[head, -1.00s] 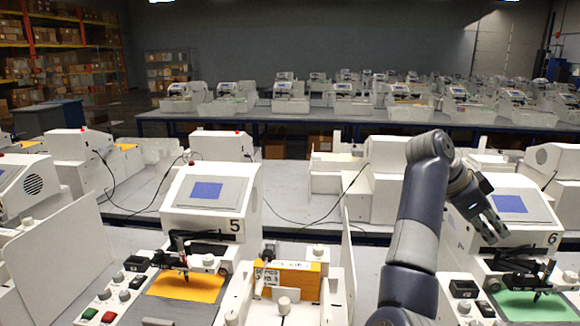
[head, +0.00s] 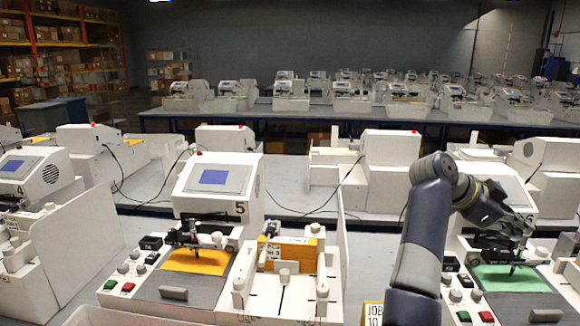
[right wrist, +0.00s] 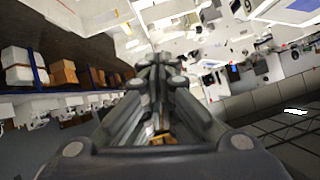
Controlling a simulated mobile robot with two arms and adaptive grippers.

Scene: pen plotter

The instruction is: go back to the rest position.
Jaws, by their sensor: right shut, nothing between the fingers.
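My right arm rises at the right of the head view and bends over to the right. Its gripper (head: 524,232) is up in front of plotter 6, above the green sheet (head: 508,278); from this view I cannot tell how far off it is. In the right wrist view the fingers of the gripper (right wrist: 160,68) are closed together with nothing between them. My left gripper is not in view.
Plotter 5 (head: 214,189) stands left of my arm with a yellow sheet (head: 196,261) on its bed. A holder with an orange block (head: 288,255) is beside it. A white upright panel (head: 78,245) stands at the left. More machines fill the tables behind.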

